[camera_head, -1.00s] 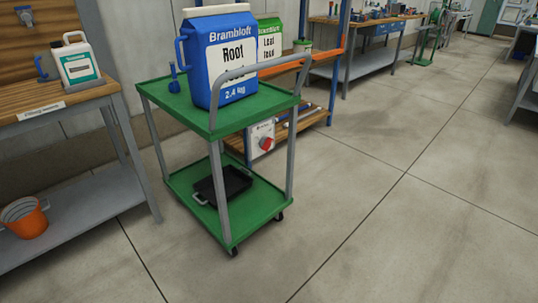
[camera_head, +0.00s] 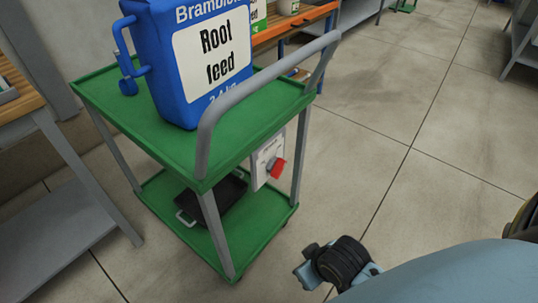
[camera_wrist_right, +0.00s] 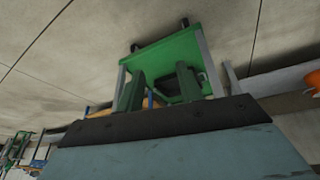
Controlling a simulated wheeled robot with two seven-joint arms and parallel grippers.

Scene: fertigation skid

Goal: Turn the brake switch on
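The brake switch is a red knob (camera_head: 277,168) on a white plate (camera_head: 262,160), seen under the cart's top shelf near its right-hand leg. The plate's label is too small to read, and I cannot tell the knob's setting. My right arm comes in from the lower right in the head view, with its dark wrist end (camera_head: 338,264) over the floor, below and right of the switch and apart from it. In the right wrist view my right gripper (camera_wrist_right: 157,76) has its two fingers apart with nothing seen between them. My left gripper is not in view.
The green cart (camera_head: 150,128) stands close ahead, with a grey handle (camera_head: 255,92) across its near side. A blue Root feed jug (camera_head: 172,75) stands on top and a black tray (camera_head: 222,195) lies below. A bench (camera_head: 60,215) is at left.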

